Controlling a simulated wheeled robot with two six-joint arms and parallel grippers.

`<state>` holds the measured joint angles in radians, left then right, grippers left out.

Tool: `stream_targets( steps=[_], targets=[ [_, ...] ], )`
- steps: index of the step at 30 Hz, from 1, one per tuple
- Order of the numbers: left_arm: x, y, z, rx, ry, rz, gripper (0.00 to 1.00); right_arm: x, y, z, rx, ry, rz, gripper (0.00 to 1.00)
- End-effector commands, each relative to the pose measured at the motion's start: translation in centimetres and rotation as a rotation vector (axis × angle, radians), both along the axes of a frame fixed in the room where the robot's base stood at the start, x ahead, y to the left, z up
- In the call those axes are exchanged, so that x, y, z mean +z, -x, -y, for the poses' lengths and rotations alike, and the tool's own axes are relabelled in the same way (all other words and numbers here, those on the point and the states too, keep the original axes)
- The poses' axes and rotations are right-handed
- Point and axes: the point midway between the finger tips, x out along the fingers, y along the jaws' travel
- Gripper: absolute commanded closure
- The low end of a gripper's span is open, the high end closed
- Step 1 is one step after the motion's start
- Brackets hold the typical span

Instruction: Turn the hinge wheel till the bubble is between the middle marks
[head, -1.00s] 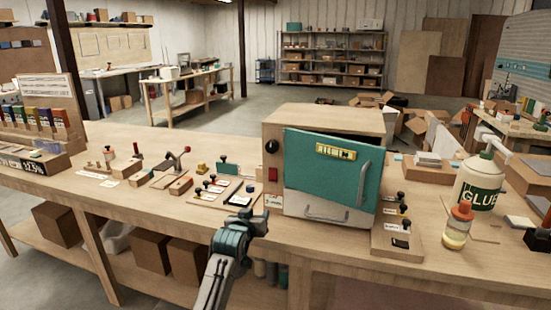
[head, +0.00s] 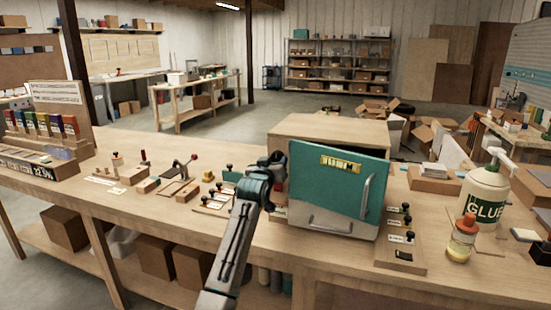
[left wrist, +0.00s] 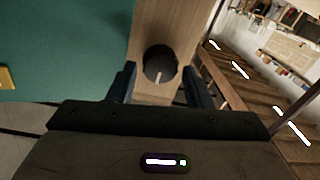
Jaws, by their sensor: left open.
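The teal door (head: 335,195) hangs on the front of a wooden box (head: 330,130) and looks tilted, its right side lower. A yellow level vial (head: 341,164) sits near its top; the bubble is too small to place against the marks. The hinge wheel shows in the left wrist view as a black round knob (left wrist: 160,65) with a pale line, on the wooden front beside the door. My left gripper (head: 277,165) is at the box's left front and hides the wheel in the head view. Its open fingers (left wrist: 157,85) appear either side of the knob; contact is unclear. My right gripper is out of view.
A board with black knobs (head: 404,240) lies right of the door. A glue bottle (head: 484,200) and an orange-capped bottle (head: 462,238) stand further right. Small tools and boards lie left of my gripper. The bench front edge (head: 180,228) is clear.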

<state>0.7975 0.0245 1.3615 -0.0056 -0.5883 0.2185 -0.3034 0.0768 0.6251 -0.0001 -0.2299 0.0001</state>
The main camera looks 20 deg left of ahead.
Motion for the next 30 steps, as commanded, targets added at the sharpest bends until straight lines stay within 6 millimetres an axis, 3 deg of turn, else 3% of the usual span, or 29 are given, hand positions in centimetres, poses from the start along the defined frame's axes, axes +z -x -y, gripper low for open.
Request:
stream_targets(
  steps=[6,16,21,30],
  targets=[
    [0.0,-1.6,0.0,0.000,0.000,0.000,0.54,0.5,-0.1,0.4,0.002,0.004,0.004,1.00],
    [0.0,-1.8,0.0,0.000,0.000,0.000,0.54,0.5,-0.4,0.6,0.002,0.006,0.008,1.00],
    [-0.1,-1.8,0.0,0.000,0.000,0.000,0.86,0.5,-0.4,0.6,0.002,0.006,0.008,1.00],
    [-0.1,-1.8,0.0,0.000,-0.026,0.000,0.86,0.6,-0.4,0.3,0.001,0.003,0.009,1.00]
  ],
)
